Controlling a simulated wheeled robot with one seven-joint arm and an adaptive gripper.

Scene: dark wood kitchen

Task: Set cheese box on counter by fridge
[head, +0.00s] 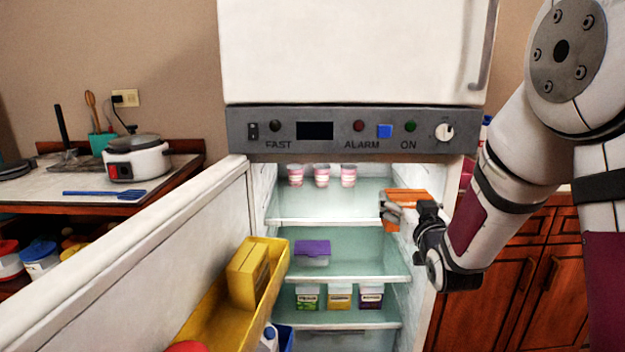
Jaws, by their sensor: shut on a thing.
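My gripper (402,212) is inside the open fridge (347,132), at the right side near the upper shelf. It is shut on an orange box (407,195), which looks like the cheese box, though no label is readable. The grey and black fingers hide part of the box. The box is held at about the height of the upper shelf's front edge, close to the right wall. A wooden counter (172,174) stands left of the fridge. It bears a white cooker (138,160) and a blue spatula (108,194).
The open fridge door (180,262) stretches across the lower left, between me and the counter. Its yellow shelf (218,312) holds a yellow box (249,274). Pink cups (321,176), a purple-lidded tub (312,252) and several small jars stand on the fridge shelves.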

